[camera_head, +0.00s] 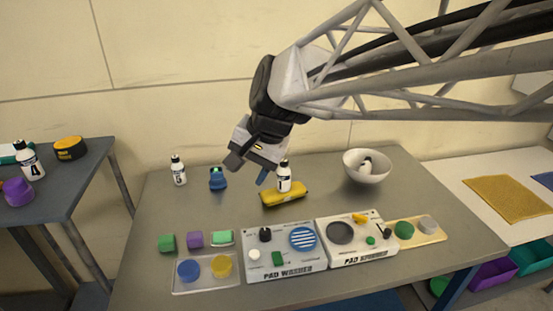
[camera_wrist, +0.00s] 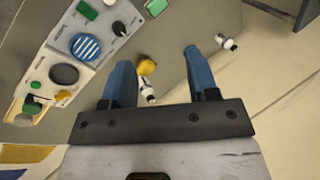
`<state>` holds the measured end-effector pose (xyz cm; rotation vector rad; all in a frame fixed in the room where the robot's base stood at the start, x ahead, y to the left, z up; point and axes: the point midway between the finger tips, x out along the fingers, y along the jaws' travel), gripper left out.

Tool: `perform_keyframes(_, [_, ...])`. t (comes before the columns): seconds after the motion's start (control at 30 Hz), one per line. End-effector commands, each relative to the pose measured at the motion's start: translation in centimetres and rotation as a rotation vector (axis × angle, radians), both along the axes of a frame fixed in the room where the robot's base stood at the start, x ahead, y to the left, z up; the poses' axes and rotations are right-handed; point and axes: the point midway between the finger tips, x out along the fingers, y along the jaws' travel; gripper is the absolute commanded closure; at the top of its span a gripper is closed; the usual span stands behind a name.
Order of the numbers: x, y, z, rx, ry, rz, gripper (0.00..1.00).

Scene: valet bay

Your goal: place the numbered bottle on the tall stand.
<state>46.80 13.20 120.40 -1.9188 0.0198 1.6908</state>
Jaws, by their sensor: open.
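In the head view a white bottle marked 1 (camera_head: 284,183), with a black cap, stands upright at a yellow block (camera_head: 285,197); whether on it or just behind it I cannot tell. Another white numbered bottle (camera_head: 179,176) stands at the back left, its digit too small to read surely. A bottle marked 4 (camera_head: 28,160) is on the left side table. My gripper (camera_head: 248,170) is open and empty, above and left of bottle 1. In the wrist view bottle 1 (camera_wrist: 148,92) shows between my open fingers (camera_wrist: 160,72), beyond their tips. I cannot pick out a tall stand.
A dark blue object (camera_head: 218,181) stands left of the yellow block. A white bowl (camera_head: 367,178) holding a white item is at the right. Two panels, pad washer (camera_head: 285,270) and pad spinner (camera_head: 356,255), line the front, beside a clear tray (camera_head: 206,286).

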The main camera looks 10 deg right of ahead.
Motion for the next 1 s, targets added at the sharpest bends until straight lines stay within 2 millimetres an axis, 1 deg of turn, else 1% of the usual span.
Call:
perform_keyframes(0.03, [-1.5, -1.6, -0.4, -0.038, -0.018, 0.024, 0.46])
perform_keyframes(0.1, [-3.4, -3.6, -1.1, -0.096, -0.04, 0.069, 0.46])
perform_keyframes(0.3, [-9.0, -8.7, -3.5, -0.266, -0.083, 0.199, 0.46])
perform_keyframes(0.4, [-11.5, -10.7, -4.7, -0.34, -0.093, 0.257, 0.46])
perform_keyframes(0.5, [-13.3, -12.2, -5.5, -0.396, -0.097, 0.302, 0.46])
perform_keyframes(0.6, [-14.5, -13.1, -6.1, -0.432, -0.098, 0.333, 0.46])
perform_keyframes(0.7, [-15.1, -13.5, -6.5, -0.452, -0.097, 0.351, 0.46])
perform_keyframes(1.0, [-15.2, -13.6, -6.6, -0.457, -0.097, 0.356, 0.46])
